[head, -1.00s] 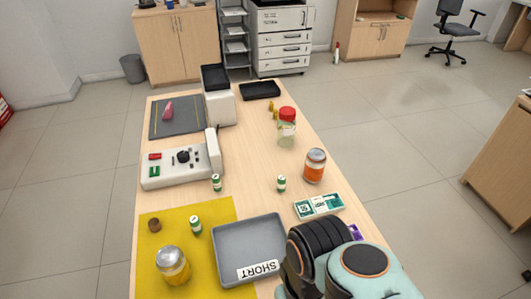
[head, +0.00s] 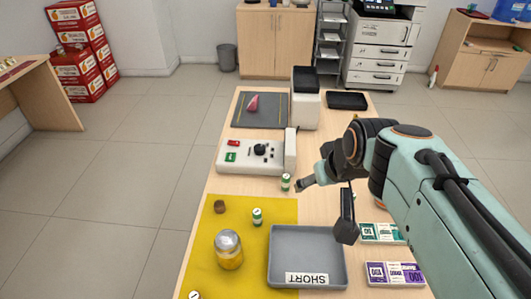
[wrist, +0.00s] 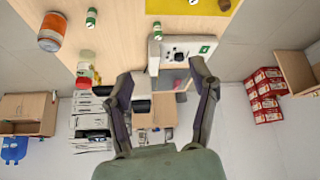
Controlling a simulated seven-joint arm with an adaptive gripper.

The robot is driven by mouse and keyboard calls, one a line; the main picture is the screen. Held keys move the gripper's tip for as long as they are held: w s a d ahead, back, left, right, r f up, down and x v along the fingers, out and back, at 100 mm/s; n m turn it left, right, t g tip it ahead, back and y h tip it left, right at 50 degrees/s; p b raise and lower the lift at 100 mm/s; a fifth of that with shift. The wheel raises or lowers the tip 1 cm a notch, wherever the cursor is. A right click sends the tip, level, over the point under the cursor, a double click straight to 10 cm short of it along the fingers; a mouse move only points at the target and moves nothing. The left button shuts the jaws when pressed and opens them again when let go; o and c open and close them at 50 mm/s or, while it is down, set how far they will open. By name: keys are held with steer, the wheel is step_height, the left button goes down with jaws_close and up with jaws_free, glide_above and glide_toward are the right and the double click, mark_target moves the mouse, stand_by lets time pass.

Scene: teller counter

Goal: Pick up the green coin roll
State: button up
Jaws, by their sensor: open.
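Several small green coin rolls with white bands stand upright. One green coin roll (head: 285,183) is on the bare wood by the grey-white machine, another (head: 257,217) on the yellow mat. In the wrist view, one roll (wrist: 157,32) stands near the machine and another (wrist: 91,18) on the wood by the orange jar. My gripper (head: 325,208) is open and empty over the counter, its left finger beside the roll by the machine. In the wrist view my gripper (wrist: 160,72) is spread wide, with no roll between the fingertips. Which roll is meant, I cannot tell.
A yellow-filled jar (head: 229,250) and brown roll (head: 219,207) stand on the mat. The machine (head: 262,153) is behind; banknote bundles (head: 395,273) lie at right. An orange jar (wrist: 53,30) is nearby.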

steer(key=w+a+f+n, duration=0.1)
steer(key=w+a+f, duration=0.1)
steer(key=w, duration=0.3)
steer(key=w+a+f, duration=0.2)
steer(key=w, duration=0.3)
steer(key=n+g, duration=0.1)
glide_above(256, 216)
steer(key=w+d, duration=0.3)
step_height(256, 216, down, 13)
steer(key=s+f, duration=0.1)
steer(key=f, duration=0.1)
steer(key=a+f+g, duration=0.1)
steer(key=f, duration=0.2)
steer(key=s+a+f+n+g, duration=0.1)
steer(key=f, duration=0.2)
steer(key=shift+s+f, duration=0.1)
steer(key=shift+s, duration=0.2)
steer(key=x, duration=0.6)
steer(key=shift+a+f, duration=0.2)
steer(key=shift+a, duration=0.05)
jaws_close()
